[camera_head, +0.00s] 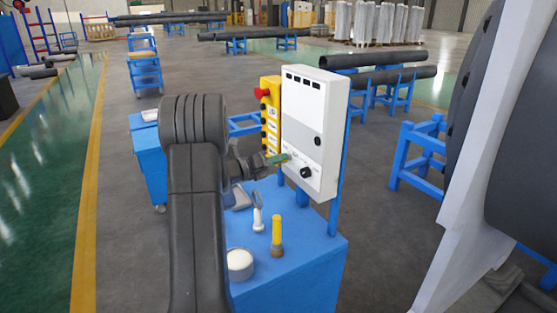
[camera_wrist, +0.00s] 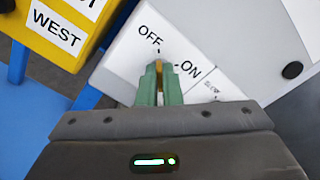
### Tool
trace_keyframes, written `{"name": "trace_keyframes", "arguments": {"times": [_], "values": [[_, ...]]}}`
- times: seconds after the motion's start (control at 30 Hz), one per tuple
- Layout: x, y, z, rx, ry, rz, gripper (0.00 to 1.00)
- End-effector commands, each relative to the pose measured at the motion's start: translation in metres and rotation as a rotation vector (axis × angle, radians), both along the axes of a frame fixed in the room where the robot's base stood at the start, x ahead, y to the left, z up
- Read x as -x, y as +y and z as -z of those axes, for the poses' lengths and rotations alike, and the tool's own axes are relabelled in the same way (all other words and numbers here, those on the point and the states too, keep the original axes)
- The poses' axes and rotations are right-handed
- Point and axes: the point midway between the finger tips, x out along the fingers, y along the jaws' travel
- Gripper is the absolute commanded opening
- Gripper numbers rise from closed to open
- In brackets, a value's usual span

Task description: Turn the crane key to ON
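The white control box (camera_head: 312,125) stands upright on the blue cart; its panel also shows in the wrist view (camera_wrist: 125,62). The crane key (camera_wrist: 159,67) is a small brass-coloured piece on this panel, between the printed words OFF and ON. It lies in line with the short mark beneath OFF; the ON mark is to its right. My gripper (camera_wrist: 159,75) has green fingers on both sides of the key, with the key filling the narrow gap, so it looks shut on it. In the head view my gripper (camera_head: 279,158) reaches the box's lower left; the key is hidden there.
A yellow panel (camera_head: 270,120) with a red button (camera_head: 261,92) stands left of the box. A black knob (camera_head: 306,172) sits right of my fingers. The blue cart (camera_head: 300,265) holds a yellow-handled tool (camera_head: 277,235) and a white round container (camera_head: 240,263).

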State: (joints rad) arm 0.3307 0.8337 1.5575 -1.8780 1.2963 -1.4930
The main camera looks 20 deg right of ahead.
Motion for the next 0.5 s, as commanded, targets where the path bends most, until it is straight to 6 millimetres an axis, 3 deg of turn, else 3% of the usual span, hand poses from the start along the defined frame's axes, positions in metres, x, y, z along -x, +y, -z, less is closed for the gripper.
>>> {"name": "trace_keyframes", "arguments": {"times": [0.27, 0.5], "values": [[0.0, 0.0001, 0.0023, -0.003, -0.041, 0.0, 0.0], [0.0001, 0.0002, 0.005, -0.013, -0.18, -0.001, 0.0]]}}
